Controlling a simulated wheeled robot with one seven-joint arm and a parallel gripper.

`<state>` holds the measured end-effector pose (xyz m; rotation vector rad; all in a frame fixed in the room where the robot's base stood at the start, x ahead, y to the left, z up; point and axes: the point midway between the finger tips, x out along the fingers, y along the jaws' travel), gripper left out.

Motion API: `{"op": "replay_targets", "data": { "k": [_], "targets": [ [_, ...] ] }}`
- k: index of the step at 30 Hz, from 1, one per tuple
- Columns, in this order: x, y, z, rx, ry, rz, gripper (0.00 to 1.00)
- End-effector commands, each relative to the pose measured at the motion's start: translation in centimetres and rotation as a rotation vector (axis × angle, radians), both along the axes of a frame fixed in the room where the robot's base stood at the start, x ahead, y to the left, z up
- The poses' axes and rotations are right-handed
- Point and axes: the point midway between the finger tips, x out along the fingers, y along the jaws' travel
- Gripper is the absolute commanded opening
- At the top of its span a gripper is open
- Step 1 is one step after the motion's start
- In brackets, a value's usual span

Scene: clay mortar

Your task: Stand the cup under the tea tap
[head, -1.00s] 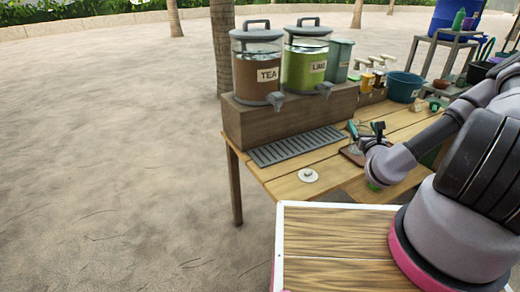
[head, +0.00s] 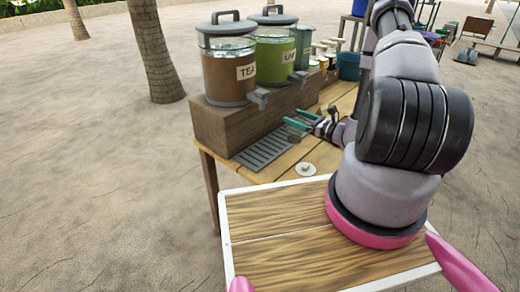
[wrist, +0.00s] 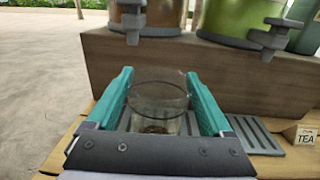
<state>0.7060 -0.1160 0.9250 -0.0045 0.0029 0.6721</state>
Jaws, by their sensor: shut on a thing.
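My gripper (head: 299,125) is shut on a clear glass cup (wrist: 158,100), with a teal finger on each side of it in the wrist view. The cup looks upright. It is over or near the grey slatted drip tray (head: 262,152); I cannot tell whether it touches the tray. The tea dispenser (head: 228,72) is the brown one on the left, with its grey tap (head: 259,97). In the wrist view the tea tap (wrist: 132,22) is beyond the cup, above and a little left of it.
The green lime dispenser (head: 275,57) stands right of the tea one, with its own tap (wrist: 272,38). Both stand on a wooden block (head: 225,128). A small TEA sign (wrist: 305,135) is right of the tray. A white disc (head: 306,169) lies on the table near the front edge.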

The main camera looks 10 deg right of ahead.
Motion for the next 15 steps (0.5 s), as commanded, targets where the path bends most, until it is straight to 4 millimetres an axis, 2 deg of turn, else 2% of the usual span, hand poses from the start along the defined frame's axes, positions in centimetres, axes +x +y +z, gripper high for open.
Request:
{"op": "replay_targets", "data": {
  "k": [3,9,12,15],
  "targets": [
    [-1.2,-1.7,-1.5,-0.003,0.000,0.165,0.00],
    [-2.8,-3.4,-2.7,0.003,0.001,0.324,0.00],
    [-2.7,-3.0,-2.9,0.005,0.001,0.351,0.00],
    [-1.8,-1.3,-2.9,0.006,0.001,0.357,0.00]
  ]
}}
